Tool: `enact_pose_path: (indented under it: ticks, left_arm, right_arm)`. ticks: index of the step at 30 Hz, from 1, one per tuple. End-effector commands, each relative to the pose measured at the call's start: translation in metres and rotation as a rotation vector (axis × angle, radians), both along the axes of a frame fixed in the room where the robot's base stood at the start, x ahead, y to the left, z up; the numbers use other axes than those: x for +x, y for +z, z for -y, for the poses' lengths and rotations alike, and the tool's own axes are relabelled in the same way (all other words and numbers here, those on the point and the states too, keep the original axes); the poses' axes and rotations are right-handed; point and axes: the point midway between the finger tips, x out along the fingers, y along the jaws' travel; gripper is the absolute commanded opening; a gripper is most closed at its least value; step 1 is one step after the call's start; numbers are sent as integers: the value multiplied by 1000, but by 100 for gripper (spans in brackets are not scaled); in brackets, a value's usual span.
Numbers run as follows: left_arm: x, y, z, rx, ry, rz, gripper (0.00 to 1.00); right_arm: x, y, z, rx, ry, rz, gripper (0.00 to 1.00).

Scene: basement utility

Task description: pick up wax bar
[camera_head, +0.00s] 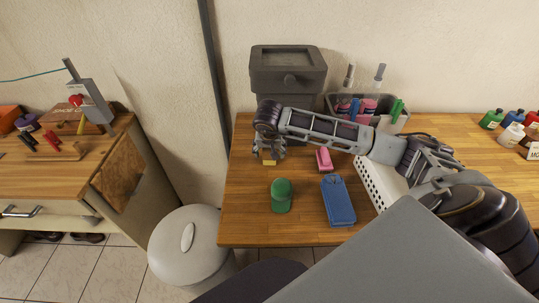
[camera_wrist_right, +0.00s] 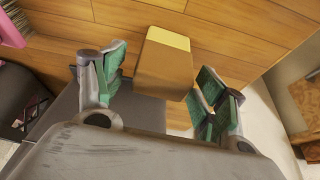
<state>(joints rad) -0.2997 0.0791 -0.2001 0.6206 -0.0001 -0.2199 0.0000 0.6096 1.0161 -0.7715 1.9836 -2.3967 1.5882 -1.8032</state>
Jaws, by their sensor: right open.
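The wax bar appears to be the small yellow-topped, brown-sided block (camera_head: 270,162) near the left end of the wooden table. My right gripper (camera_head: 269,150) is directly over it and partly hides it in the head view. In the right wrist view the block (camera_wrist_right: 166,62) stands between the two green-padded fingers of my right gripper (camera_wrist_right: 163,85). The gripper is open, with visible gaps beside the block. My left gripper is not in view.
A pink block (camera_head: 324,159), a green object (camera_head: 281,196) and a blue case (camera_head: 338,201) lie nearby on the table (camera_head: 243,218). A dark grey container (camera_head: 288,72) and a grey bin (camera_head: 402,123) stand behind. A white perforated tray (camera_head: 372,185) is right.

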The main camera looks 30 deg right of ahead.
Motion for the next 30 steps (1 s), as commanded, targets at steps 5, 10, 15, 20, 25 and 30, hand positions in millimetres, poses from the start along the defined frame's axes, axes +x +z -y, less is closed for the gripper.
enact_pose_path:
  ticks: [5, 10, 15, 20, 25, 30]
  left_arm:
    - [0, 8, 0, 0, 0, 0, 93]
    - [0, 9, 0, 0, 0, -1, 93]
    - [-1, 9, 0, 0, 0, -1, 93]
    - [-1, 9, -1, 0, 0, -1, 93]
    - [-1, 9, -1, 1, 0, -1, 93]
    - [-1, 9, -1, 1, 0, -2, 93]
  right_arm:
    - [5, -17, 3, 2, -2, -3, 71]
    - [8, -26, 5, -1, 0, -1, 71]
    - [8, -28, 6, -1, 0, -1, 71]
    - [8, -27, 6, 0, 0, 0, 71]
    - [8, -27, 6, -1, 0, 1, 69]
    - [8, -27, 6, -1, 0, 1, 47]
